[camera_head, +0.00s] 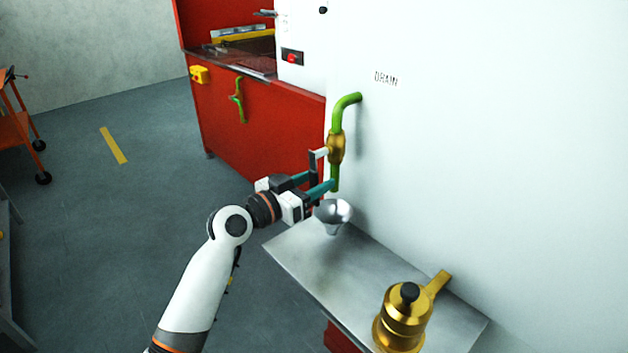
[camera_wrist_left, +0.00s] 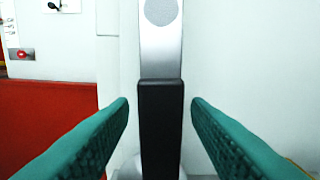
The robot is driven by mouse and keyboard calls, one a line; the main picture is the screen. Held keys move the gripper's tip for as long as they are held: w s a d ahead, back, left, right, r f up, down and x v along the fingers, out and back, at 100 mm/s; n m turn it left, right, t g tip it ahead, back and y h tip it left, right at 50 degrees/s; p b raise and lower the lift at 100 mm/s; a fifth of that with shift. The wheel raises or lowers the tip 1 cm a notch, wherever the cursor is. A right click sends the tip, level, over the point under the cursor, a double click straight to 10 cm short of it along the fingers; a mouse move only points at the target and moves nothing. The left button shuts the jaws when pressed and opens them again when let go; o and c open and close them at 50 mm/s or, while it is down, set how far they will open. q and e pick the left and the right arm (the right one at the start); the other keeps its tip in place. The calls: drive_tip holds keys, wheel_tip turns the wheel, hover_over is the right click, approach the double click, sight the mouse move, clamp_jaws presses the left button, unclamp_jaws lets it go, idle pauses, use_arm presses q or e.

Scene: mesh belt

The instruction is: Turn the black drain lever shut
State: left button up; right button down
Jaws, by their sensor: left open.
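The drain lever (camera_wrist_left: 160,125) shows in the left wrist view as a black grip on a silver arm, upright in the picture. It stands between the two teal fingers of my left gripper (camera_wrist_left: 160,135), with a gap on each side. In the head view the lever (camera_head: 315,160) hangs from the brass valve (camera_head: 336,148) on the green drain pipe (camera_head: 345,104), partly hidden by the fingers. My left gripper (camera_head: 318,184) is open around the lever there. My right gripper is not in view.
A silver funnel (camera_head: 333,213) stands below the pipe, close under my left gripper. A metal shelf (camera_head: 330,264) carries a brass pot (camera_head: 403,318) at the front right. A white wall (camera_head: 500,130) marked DRAIN is just right of the valve. Open floor lies to the left.

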use_arm(q)
clamp_jaws()
drive_tip(key=shift+d, duration=0.1)
idle(0.4)
drive_tip(key=s+d+r+n+p, duration=0.3)
drive_tip(key=s+r+n+p, duration=0.1)
drive_tip(key=n+p, duration=1.2)
drive_tip(key=shift+d+r+n, duration=0.2)
drive_tip(key=shift+r+n, duration=0.4)
drive_tip(key=shift+r, duration=0.3)
